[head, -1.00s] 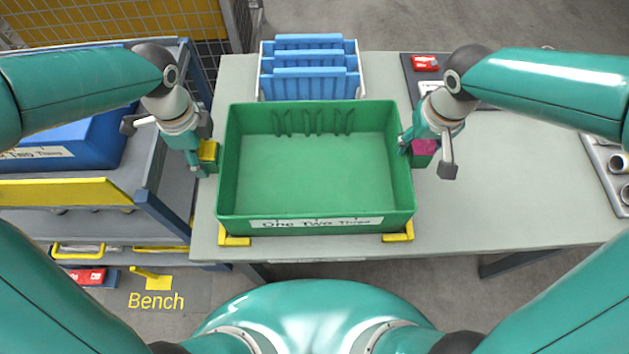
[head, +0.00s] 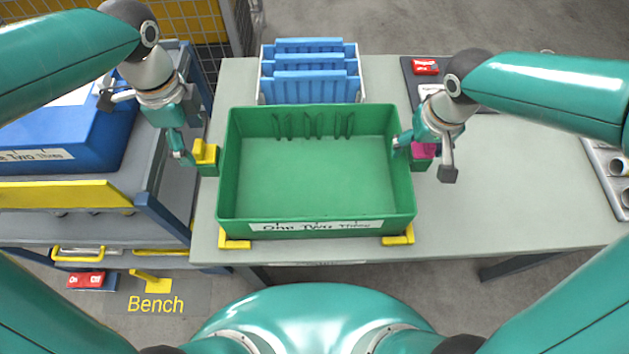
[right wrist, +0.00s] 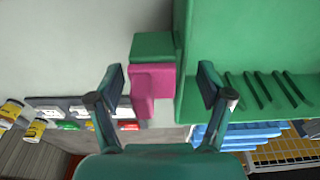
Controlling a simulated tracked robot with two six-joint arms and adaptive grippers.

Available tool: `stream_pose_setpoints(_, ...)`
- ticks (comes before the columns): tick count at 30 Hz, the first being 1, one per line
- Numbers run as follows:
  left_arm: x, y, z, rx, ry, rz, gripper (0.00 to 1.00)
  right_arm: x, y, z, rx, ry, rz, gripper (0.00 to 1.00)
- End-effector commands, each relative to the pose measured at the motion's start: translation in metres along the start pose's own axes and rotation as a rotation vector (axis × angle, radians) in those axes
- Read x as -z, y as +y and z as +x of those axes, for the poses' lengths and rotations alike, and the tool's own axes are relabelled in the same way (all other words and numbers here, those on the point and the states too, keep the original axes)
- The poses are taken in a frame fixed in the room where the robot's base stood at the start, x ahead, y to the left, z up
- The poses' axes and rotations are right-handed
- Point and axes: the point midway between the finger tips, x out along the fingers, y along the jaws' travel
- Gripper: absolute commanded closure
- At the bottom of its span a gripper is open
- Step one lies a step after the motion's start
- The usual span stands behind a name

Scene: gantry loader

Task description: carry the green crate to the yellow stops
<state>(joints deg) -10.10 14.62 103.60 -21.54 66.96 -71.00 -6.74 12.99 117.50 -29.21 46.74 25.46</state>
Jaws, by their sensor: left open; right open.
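The green crate (head: 316,180) is empty and sits on the grey bench top, its labelled front against the two yellow stops, left (head: 234,243) and right (head: 399,237). It has a yellow-topped handle (head: 205,152) on its left side and a magenta handle (head: 424,151) on its right. My left gripper (head: 184,158) is open, just left of the yellow handle and apart from it. My right gripper (head: 405,147) is open at the magenta handle. In the right wrist view the magenta handle (right wrist: 152,88) lies between the spread fingers (right wrist: 160,98); contact cannot be told.
A white rack of blue dividers (head: 310,75) stands behind the crate. A shelf cart with a blue crate (head: 75,135) is close on the left. A dark board with a red part (head: 425,67) lies at back right. The bench right of the crate is mostly clear.

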Motion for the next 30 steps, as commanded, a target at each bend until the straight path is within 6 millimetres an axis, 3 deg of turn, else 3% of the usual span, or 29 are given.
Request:
stream_pose_setpoints(6, 0.001, -0.001, -0.036, 0.002, 0.001, 0.0, 0.25, 0.0, 0.0, 0.0, 0.0, 0.0, 0.0, 0.21)
stream_pose_setpoints(14, 0.001, 0.0, -0.049, -0.002, 0.001, 0.001, 0.25, 0.001, 0.0, -0.011, -0.001, 0.004, 0.0, 0.21)
stream_pose_setpoints(30, 0.001, 0.0, -0.048, -0.002, 0.0, 0.001, 0.25, 0.001, 0.0, -0.106, 0.0, 0.003, 0.0, 0.21)
